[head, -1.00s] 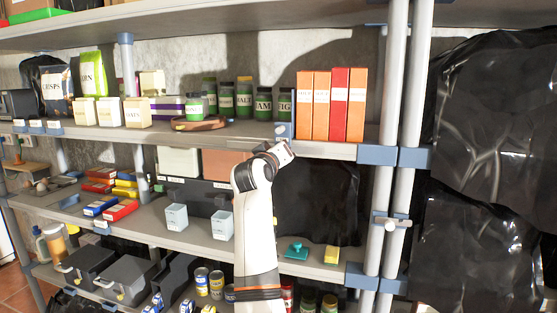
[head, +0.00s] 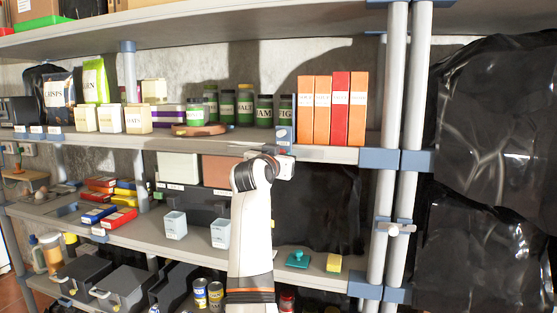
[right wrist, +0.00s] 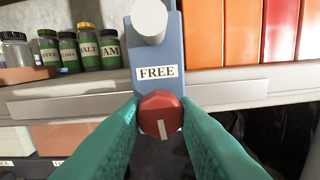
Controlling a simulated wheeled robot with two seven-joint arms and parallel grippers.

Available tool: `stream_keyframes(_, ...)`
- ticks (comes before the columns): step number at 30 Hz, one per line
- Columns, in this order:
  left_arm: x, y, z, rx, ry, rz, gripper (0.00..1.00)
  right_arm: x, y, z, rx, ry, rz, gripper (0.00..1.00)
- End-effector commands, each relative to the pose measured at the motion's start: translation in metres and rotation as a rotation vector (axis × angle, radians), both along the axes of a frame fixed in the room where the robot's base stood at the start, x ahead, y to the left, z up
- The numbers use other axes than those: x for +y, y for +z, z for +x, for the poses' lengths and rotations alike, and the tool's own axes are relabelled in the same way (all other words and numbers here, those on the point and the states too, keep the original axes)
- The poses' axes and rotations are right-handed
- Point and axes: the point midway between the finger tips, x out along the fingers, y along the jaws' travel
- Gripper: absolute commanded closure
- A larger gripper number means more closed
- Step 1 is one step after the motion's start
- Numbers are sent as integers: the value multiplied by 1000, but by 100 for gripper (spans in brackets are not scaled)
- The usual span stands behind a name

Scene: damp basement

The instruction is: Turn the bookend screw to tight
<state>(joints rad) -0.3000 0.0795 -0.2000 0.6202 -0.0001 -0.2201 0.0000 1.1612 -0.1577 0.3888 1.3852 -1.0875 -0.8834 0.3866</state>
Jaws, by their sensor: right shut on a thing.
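The bookend (head: 286,135) is a blue-grey plate on the shelf, left of the upright books. In the right wrist view the bookend (right wrist: 158,50) carries a label reading FREE (right wrist: 156,73) and a white round knob (right wrist: 149,20) above it. A dark red screw (right wrist: 160,115) sits below the label, with a pale line on its face pointing down. My right gripper (right wrist: 161,108), with teal fingers, is shut on the red screw from both sides. In the head view my right gripper (head: 285,166) is at the shelf's front edge; its fingers are hidden there. My left gripper is not in view.
Orange and red books (head: 331,108) stand right of the bookend. Green-labelled jars (head: 246,107) and a brown flat item (head: 201,130) stand to the left. Grey posts (head: 388,200) rise on the right. Cartons and a teal item (head: 297,259) are on the shelf below.

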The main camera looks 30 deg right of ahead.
Motion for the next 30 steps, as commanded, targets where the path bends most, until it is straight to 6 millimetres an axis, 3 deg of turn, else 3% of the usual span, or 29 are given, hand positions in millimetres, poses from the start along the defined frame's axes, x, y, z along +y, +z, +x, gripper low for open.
stream_keyframes(1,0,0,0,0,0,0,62,-1,7,-2,-18,-2,-3,96)
stream_keyframes(16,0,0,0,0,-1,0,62,-2,8,-2,-32,-4,7,96)
stream_keyframes(17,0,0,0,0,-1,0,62,-2,8,-2,-32,-4,7,70)
stream_keyframes(20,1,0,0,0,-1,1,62,-1,6,-2,-30,-2,8,54)
stream_keyframes(30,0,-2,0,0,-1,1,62,2,2,-2,-22,-1,12,51)
